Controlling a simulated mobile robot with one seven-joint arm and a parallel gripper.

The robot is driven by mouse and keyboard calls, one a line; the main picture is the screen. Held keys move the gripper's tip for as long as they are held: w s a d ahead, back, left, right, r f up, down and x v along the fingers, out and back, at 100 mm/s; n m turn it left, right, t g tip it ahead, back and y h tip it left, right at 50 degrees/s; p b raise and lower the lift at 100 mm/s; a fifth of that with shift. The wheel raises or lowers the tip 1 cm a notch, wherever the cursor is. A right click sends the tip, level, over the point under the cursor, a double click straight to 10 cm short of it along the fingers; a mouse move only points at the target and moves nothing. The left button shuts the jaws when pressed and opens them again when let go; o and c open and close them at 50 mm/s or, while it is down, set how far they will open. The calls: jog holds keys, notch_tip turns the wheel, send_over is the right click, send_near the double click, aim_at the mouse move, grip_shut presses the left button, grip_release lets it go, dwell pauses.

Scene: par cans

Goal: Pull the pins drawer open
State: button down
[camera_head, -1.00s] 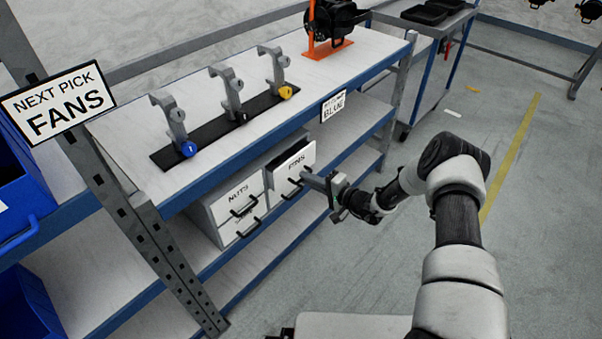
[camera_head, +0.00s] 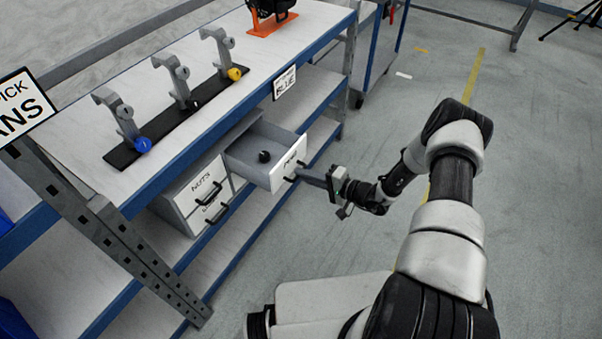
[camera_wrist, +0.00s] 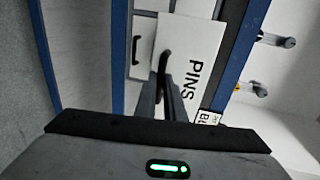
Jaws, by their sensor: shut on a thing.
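The pins drawer (camera_head: 272,163) is the upper right drawer of a small grey cabinet under the bench. It stands well out from the cabinet, and a small dark round thing (camera_head: 264,156) shows inside it. My gripper (camera_head: 302,175) is shut on the drawer's black handle. In the wrist view the white front marked PINS (camera_wrist: 190,62) faces me, and the fingers (camera_wrist: 168,100) meet at the black handle (camera_wrist: 163,62). The fingertips are small and partly hidden by the handle.
The nuts drawer (camera_head: 197,189) beside it is closed, with another closed drawer below. A BLUE sign (camera_head: 285,83) hangs on the bench edge.

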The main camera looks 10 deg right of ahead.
jog(key=c, duration=1.9)
grip_release()
jog(key=shift+o, duration=0.2)
jog(key=p+v, duration=0.1)
jog(key=v, duration=1.6)
jog(key=shift+d, duration=0.25)
jog(key=shift+r, duration=0.1)
